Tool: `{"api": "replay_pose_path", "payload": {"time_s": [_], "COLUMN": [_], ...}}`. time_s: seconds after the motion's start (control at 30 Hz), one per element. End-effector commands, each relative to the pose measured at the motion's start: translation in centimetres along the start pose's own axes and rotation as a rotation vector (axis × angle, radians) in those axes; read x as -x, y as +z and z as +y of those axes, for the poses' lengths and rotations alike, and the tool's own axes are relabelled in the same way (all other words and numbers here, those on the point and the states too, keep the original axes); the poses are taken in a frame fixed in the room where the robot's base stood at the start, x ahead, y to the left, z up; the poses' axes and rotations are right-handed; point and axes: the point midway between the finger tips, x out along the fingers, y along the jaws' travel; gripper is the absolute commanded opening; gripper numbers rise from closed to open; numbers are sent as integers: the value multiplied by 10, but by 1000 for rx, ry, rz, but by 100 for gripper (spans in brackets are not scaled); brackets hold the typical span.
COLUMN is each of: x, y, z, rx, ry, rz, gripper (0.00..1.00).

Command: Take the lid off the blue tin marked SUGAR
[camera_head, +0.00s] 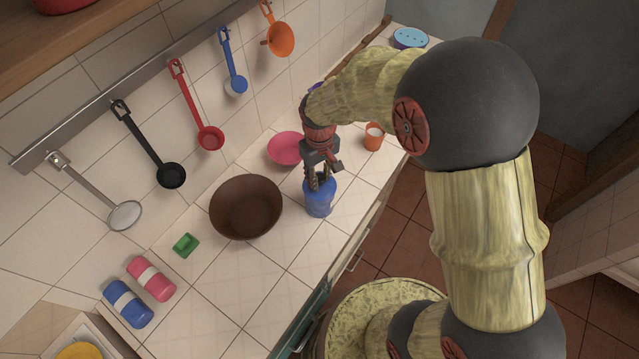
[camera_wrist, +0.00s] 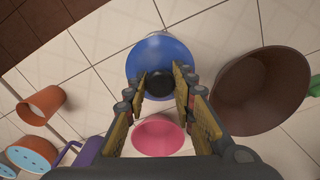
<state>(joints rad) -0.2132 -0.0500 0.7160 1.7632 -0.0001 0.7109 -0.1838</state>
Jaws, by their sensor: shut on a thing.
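The blue tin (camera_head: 319,200) stands upright on the tiled counter, right of the brown bowl. In the wrist view its round blue top (camera_wrist: 160,50) lies below my fingers, with a dark knob (camera_wrist: 158,84) near the middle. No SUGAR lettering can be read in either view. My gripper (camera_head: 320,180) comes down from above the tin, and in the wrist view its fingers (camera_wrist: 160,85) are on both sides of the knob, shut on it. I see no clear gap between lid and tin. The fingers hide part of the top.
The brown bowl (camera_head: 228,222) stands close left, a pink dish (camera_head: 285,147) behind, and an orange cup (camera_head: 374,142) to the right. A green block (camera_head: 186,245) and blue and pink banded rolls (camera_head: 140,290) lie farther left. Ladles (camera_head: 210,136) hang on the wall. The counter's front is clear.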

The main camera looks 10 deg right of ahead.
Motion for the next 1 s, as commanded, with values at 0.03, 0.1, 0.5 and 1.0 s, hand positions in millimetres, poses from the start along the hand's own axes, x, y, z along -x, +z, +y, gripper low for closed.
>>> {"api": "replay_pose_path", "payload": {"time_s": [0.03, 0.1, 0.5, 1.0], "x": [-1, -1, -1, 60], "y": [1, 1, 1, 23], "z": [0, 0, 0, -3], "rx": [0, 0, 0, 0], "ry": [0, -1, -1, 1], "rz": [-2, -2, -3, 3], "gripper": [14, 10, 2, 2]}}
